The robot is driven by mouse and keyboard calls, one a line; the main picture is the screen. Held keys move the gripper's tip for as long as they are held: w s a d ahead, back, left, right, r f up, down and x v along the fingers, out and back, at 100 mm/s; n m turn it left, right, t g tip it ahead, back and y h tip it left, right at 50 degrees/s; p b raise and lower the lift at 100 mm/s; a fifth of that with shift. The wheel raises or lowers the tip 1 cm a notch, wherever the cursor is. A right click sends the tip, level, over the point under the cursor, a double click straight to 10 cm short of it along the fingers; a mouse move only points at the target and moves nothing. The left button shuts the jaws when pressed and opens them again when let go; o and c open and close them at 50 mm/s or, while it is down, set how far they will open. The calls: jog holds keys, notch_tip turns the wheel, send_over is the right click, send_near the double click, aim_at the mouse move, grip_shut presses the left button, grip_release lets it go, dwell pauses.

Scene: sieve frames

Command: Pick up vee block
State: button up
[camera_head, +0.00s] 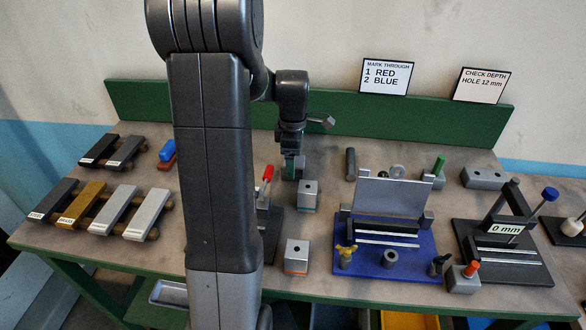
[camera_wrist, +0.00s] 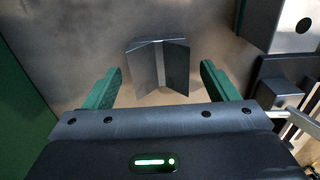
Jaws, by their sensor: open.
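The vee block (camera_wrist: 146,66) is a small grey metal piece with a V-shaped groove, standing on the worktop in the wrist view. My gripper (camera_wrist: 160,72) has green fingers, spread apart and empty. The block lies between and just beyond the two fingertips, with a gap on each side. In the head view my gripper (camera_head: 293,168) points down over the back middle of the bench. I cannot make out the vee block in the head view; my gripper and arm seem to cover it.
A grey block with a hole (camera_head: 309,195) stands close in front of my gripper. A blue fixture (camera_head: 400,262) with an upright plate stands to the right. The green back board (camera_head: 400,116) runs behind. Coloured bars (camera_head: 84,205) lie at the left.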

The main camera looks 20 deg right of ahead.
jog(key=shift+f, duration=0.85)
jog(key=shift+c, duration=0.4)
grip_shut()
jog(key=shift+r, duration=0.2)
